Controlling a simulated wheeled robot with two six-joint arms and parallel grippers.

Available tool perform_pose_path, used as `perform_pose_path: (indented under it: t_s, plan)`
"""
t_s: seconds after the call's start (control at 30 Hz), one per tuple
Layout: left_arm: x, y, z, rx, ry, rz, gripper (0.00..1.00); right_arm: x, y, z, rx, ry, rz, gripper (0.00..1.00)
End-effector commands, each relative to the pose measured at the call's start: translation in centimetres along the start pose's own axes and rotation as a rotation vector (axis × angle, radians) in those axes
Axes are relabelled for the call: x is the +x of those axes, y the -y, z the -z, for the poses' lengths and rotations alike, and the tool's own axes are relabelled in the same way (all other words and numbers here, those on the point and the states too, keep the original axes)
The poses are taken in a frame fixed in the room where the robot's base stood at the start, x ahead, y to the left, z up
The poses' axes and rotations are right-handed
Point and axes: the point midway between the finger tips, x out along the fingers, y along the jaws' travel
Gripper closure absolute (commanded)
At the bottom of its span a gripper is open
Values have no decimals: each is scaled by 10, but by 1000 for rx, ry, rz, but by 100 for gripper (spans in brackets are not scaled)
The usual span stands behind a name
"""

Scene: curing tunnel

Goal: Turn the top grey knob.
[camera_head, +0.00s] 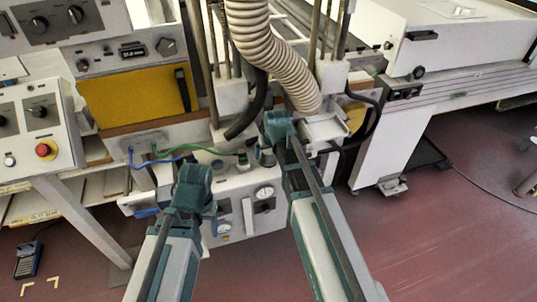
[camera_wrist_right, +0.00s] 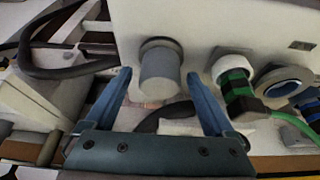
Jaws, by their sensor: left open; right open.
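In the right wrist view a grey cylindrical knob (camera_wrist_right: 160,75) sticks out of a pale machine panel. My right gripper (camera_wrist_right: 159,78) is open, with one blue finger on either side of the knob and a visible gap on both sides. In the head view my right gripper (camera_head: 279,126) is at the machine's front, below the ribbed hose, and its fingertips and the knob cannot be made out clearly. My left gripper (camera_head: 195,180) is lower and to the left, in front of the lower control box; its fingers are mostly hidden.
A green cable plug (camera_wrist_right: 236,84) and a ringed socket (camera_wrist_right: 284,80) sit right of the knob. A ribbed hose (camera_head: 262,50) and black hoses hang close to my right gripper. A control box with a red button (camera_head: 45,149) stands left.

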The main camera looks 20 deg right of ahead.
Motion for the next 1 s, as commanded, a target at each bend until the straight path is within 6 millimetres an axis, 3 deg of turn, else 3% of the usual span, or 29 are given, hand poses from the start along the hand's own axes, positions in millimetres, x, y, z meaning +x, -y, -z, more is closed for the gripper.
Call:
perform_pose_path:
  t_s: [0.07, 0.5, 1.0]
  plan:
    - [0, 0, 0, 0, 0, 0, 35, 0, 0, 0, 0, 0, 0, 15]
    - [0, 0, 0, 0, 0, 0, 35, 0, 0, 0, 0, 0, 0, 94]
    - [0, 0, 0, 0, 0, 0, 35, 0, 0, 0, 180, 0, -75, 97]
